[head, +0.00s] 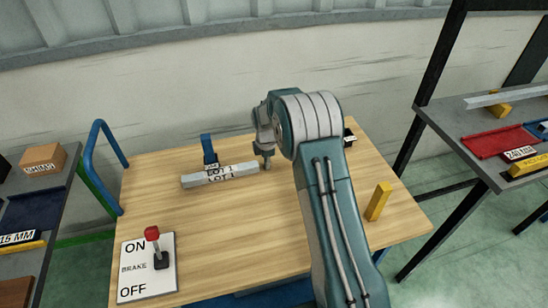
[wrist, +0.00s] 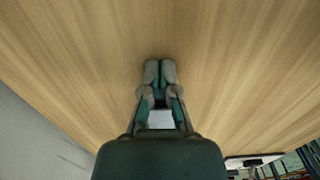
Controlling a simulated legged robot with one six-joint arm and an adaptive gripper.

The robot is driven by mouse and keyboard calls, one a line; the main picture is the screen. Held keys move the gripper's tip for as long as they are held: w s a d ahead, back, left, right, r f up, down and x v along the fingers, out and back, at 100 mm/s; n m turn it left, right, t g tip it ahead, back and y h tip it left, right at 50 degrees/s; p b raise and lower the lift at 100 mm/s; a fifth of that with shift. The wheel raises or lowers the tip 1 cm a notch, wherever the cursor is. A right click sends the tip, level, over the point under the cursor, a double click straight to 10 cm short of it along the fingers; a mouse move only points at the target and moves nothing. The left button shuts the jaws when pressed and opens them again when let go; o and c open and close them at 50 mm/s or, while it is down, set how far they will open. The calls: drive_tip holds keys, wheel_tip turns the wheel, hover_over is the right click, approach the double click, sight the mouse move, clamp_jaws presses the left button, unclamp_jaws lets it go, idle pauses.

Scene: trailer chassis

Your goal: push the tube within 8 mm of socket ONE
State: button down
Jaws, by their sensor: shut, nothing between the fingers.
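A grey square tube (head: 219,174) labelled LOT 1 lies across the wooden table, left of my arm. A blue upright socket (head: 208,150) stands just behind it, with a small label at its foot that is too small to read; I cannot tell the gap or whether this is socket ONE. My gripper (head: 265,163) points down just beyond the tube's right end; I cannot tell whether it touches. In the wrist view my gripper (wrist: 160,66) has its fingertips together over bare wood. A pale patch shows between the finger links; I cannot tell what it is.
A brake panel (head: 135,285) with a red-knobbed lever (head: 153,234) is at the front left. A yellow block (head: 378,201) stands at the right. A dark, labelled item (head: 349,136) is partly hidden behind my arm. The table's middle is clear.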

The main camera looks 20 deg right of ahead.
sight(257, 163)
drive_tip(key=shift+a, duration=0.85)
drive_tip(key=shift+a, duration=0.7)
